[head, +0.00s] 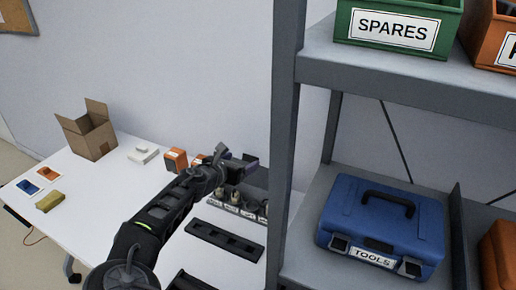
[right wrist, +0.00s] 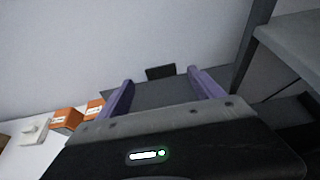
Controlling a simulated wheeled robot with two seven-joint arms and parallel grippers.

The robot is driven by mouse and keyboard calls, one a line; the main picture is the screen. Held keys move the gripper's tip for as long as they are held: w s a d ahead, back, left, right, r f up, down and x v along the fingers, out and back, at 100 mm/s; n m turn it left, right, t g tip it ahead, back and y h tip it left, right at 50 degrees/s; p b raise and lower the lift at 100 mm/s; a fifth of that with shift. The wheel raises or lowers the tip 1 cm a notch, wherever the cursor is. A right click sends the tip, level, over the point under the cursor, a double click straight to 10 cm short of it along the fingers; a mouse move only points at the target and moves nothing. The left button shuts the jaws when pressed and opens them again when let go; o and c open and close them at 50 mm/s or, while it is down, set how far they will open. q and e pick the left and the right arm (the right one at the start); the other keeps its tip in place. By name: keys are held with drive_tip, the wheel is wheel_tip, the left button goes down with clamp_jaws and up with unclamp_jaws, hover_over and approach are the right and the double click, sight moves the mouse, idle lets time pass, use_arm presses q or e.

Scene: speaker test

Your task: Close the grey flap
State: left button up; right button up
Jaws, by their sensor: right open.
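The grey flap (head: 261,178) shows in the head view as a dark grey panel standing up at the back of a grey unit with labelled sockets (head: 236,203). My right gripper (head: 241,160) is in front of it and hides part of it. In the right wrist view my right gripper (right wrist: 160,78) is open, its two purple fingers apart. The flap (right wrist: 150,94) spans the space beyond and between them, with a small black tab (right wrist: 160,72) at its top edge. Nothing is held. I cannot tell whether the fingers touch the flap. My left gripper is not in view.
A grey shelf post (head: 284,130) stands close to the right of the unit. The shelf holds a blue toolbox (head: 375,225) and a green SPARES bin (head: 398,32). Orange boxes (head: 176,160) and a cardboard box (head: 91,138) stand on the white table (head: 110,190). A black tray (head: 225,240) lies in front.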

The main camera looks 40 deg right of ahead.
sight(250, 157)
drive_tip(key=p+x, duration=0.1)
drive_tip(key=x, duration=0.6)
drive_tip(key=shift+w+d+f, duration=0.1)
drive_tip(key=shift+w+d, duration=0.05)
drive_tip(key=shift+d, duration=0.05)
drive_tip(key=shift+c, duration=0.5)
clamp_jaws()
idle(0.5)
